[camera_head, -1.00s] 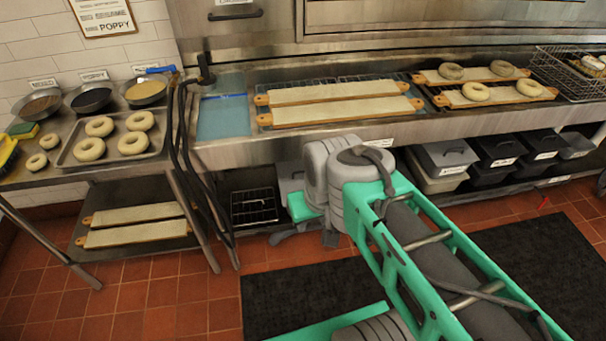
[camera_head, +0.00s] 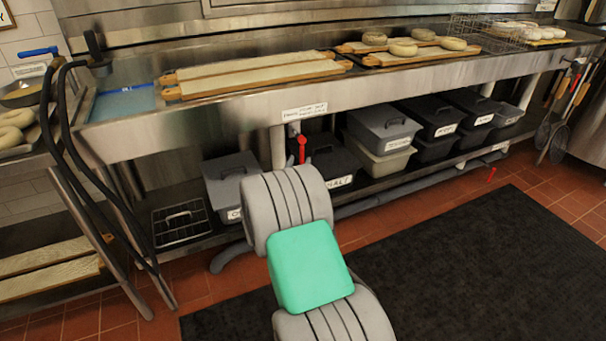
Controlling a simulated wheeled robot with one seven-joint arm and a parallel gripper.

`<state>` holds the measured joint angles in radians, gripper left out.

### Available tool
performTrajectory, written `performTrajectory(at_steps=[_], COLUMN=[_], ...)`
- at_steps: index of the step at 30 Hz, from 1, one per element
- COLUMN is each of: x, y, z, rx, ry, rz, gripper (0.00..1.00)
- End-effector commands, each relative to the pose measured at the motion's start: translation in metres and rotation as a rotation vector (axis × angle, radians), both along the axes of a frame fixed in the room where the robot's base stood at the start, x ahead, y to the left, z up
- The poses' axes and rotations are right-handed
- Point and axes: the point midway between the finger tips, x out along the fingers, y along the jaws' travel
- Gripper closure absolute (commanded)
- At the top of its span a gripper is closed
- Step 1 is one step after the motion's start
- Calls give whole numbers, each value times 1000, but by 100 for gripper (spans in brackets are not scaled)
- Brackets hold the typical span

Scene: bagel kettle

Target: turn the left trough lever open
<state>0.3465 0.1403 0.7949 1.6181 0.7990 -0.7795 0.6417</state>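A red lever (camera_head: 302,149) stands under the front of the steel trough (camera_head: 240,117), beside a pale vertical pipe and just below a white label (camera_head: 304,112). My grey and teal arm links fill the lower middle, below the left lever and in front of the low shelf. My gripper is not in view, so its opening and its place relative to the lever cannot be seen.
Lidded bins (camera_head: 382,128) and a grey bin (camera_head: 232,183) crowd the low shelf around the left lever. Black hoses (camera_head: 72,150) hang at the left. Boards with bagels (camera_head: 422,55) lie on the trough. A dark mat (camera_head: 440,270) covers open floor at the right.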

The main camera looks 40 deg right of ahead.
Motion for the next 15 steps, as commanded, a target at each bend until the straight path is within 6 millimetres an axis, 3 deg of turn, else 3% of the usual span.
performTrajectory(at_steps=[15], x=[48], y=[-59], z=[0], rx=[-20], ry=[-14], rz=[5], gripper=[63])
